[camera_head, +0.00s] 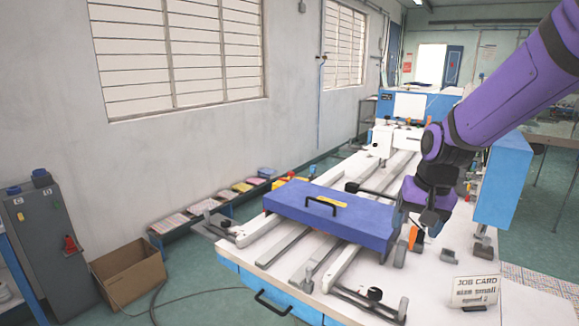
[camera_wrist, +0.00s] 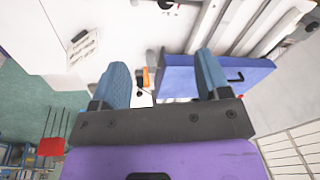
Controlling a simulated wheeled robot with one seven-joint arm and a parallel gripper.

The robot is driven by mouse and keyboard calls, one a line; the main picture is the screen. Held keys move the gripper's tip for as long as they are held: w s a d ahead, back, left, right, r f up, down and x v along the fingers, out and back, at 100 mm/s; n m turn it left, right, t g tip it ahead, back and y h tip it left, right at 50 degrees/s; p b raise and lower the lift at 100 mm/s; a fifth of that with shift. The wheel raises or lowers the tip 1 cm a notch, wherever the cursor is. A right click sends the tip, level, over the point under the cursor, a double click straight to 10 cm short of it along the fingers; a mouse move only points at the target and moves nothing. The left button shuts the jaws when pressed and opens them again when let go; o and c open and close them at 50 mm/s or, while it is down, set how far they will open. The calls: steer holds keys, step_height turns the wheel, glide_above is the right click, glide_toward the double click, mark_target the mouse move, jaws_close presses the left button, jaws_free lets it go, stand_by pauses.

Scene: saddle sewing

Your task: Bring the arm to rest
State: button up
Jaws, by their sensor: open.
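My gripper (camera_head: 419,232) hangs at the end of my purple arm, above the white machine table (camera_head: 430,283), just right of a blue box with a black handle (camera_head: 335,215). In the wrist view my gripper (camera_wrist: 162,82) shows two blue-grey fingers spread apart with nothing between them. Below and between the fingers, the white table top and a small orange-handled item (camera_wrist: 146,77) show. The blue box (camera_wrist: 178,78) lies beyond the right finger. In the head view the gripper's fingertips are dark and partly overlap small things behind them.
Rails and clamps run along the table. A cardboard box (camera_head: 128,274) and a grey cabinet (camera_head: 45,235) stand on the floor at left. Blue machine housing (camera_head: 503,180) rises right of the arm.

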steer(key=s+d+r+n+t, duration=0.1)
steer(key=s+r, duration=0.3)
steer(key=s, duration=0.3)
steer(key=s+d+r+n+t, duration=0.1)
steer(key=s+r, duration=0.3)
steer(key=s, duration=0.3)
steer(key=s+d+r+n+t+h, duration=0.1)
steer(key=s+r, duration=0.3)
steer(key=s, duration=0.4)
steer(key=shift+d+r+t, duration=0.15)
steer(key=shift+d+t, duration=0.15)
steer(key=shift+d, duration=0.3)
